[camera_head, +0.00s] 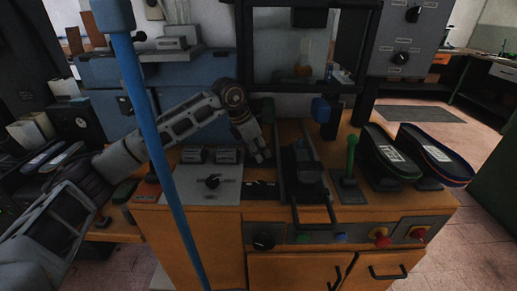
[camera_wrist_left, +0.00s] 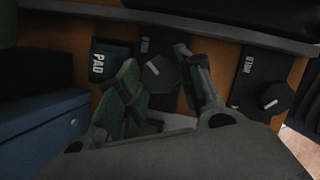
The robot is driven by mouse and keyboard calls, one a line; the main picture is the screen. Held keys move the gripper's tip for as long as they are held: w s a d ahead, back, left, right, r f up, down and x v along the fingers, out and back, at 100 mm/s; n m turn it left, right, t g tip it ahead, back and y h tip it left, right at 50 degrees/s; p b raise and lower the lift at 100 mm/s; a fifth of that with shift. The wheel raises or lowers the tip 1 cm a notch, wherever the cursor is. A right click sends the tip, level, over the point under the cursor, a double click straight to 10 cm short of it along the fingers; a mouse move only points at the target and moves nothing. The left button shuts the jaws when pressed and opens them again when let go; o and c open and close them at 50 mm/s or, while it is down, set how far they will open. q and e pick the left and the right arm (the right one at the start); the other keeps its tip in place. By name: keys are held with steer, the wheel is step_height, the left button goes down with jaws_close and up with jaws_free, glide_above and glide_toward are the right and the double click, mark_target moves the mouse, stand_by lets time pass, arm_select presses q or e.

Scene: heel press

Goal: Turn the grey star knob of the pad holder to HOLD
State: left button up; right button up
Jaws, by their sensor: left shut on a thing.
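A grey star knob (camera_wrist_left: 158,75) sits on a dark plate on a wooden face in the left wrist view. A HOLD label (camera_wrist_left: 145,47) is beside it, and a dark green plate marked PAD (camera_wrist_left: 98,64) is to its left. My left gripper (camera_wrist_left: 163,82) is shut on this knob, one finger on each side. The knob carries a pale mark, but I cannot tell its setting. In the head view my left gripper (camera_head: 262,156) reaches down at the bench, left of the black press frame, and hides the knob. My right gripper is not in view.
A second grey knob (camera_wrist_left: 277,98) with its own HOLD label is to the right in the wrist view. A blue pole (camera_head: 168,150) crosses the head view in front. A green lever (camera_head: 350,158) and shoe-shaped pieces (camera_head: 437,155) stand on the bench at right.

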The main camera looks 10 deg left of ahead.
arm_select(q)
steer(key=shift+r+m, duration=0.1)
steer(key=shift+m, duration=0.7)
steer(key=o, duration=1)
steer(key=shift+o, duration=0.2)
steer(key=v, duration=1.2)
steer(key=shift+w+a, duration=0.15)
steer(key=shift+w, duration=0.2)
